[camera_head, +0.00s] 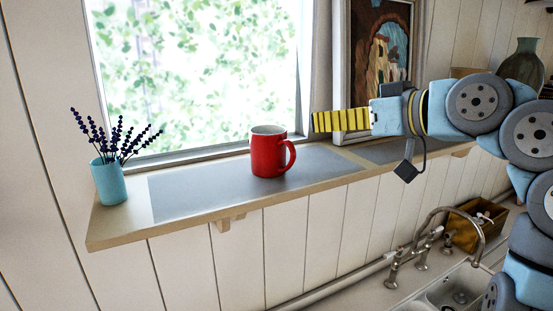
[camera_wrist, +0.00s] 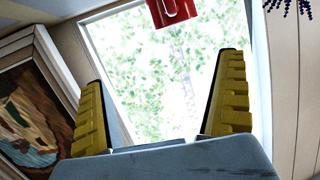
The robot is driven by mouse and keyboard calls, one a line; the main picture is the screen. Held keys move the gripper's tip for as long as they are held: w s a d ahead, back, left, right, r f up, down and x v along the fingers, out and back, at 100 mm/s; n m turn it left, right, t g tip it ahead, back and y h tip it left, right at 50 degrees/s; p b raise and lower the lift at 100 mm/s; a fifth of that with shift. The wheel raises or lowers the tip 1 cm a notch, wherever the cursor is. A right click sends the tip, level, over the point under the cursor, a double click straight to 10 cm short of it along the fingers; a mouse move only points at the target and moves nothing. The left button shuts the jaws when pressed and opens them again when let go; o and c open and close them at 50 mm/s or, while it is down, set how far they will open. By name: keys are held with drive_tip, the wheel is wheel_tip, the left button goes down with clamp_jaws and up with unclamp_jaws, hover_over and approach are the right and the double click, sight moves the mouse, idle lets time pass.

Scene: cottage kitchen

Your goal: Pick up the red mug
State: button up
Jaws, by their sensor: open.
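The red mug (camera_head: 264,155) stands upright on the grey mat (camera_head: 205,192) of the window shelf (camera_head: 110,233), its handle on the right. My gripper (camera_head: 314,122) is to the right of the mug and a little above its rim, apart from it, with yellow ridged fingers pointing left. In the wrist view the two fingers of my gripper (camera_wrist: 160,90) are spread wide with nothing between them.
A blue cup with lavender (camera_head: 109,182) stands at the shelf's left end. A framed picture (camera_head: 378,50) leans behind my gripper. A window (camera_head: 195,70) is behind the mug. The faucet (camera_head: 440,225) and sink (camera_head: 455,290) are below. The mat left of the mug is clear.

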sight(281, 138)
drive_tip(key=shift+n+g+h, duration=0.4)
drive_tip(key=shift+n+g, duration=0.2)
drive_tip(key=shift+g, duration=0.1)
drive_tip(key=w+a+f+p, duration=0.1)
drive_tip(key=a, duration=0.2)
drive_tip(key=w+a+f, duration=0.2)
drive_tip(key=w+a+f+p, duration=0.1)
drive_tip(key=w+a+f, duration=0.1)
drive_tip(key=a, duration=0.1)
drive_tip(key=shift+w+a+f+p, duration=0.2)
drive_tip(key=shift+w+a+p, duration=0.05)
drive_tip(key=shift+a+p, duration=0.05)
drive_tip(key=p+x, duration=0.1)
drive_tip(key=x, duration=0.3)
drive_tip(key=shift+a+r+p, duration=0.15)
drive_tip(key=shift+r+p, duration=0.05)
drive_tip(key=shift+p, duration=0.15)
drive_tip(key=shift+w+a+f, duration=0.3)
drive_tip(key=shift+w, duration=0.1)
drive_tip(key=c, duration=1.1)
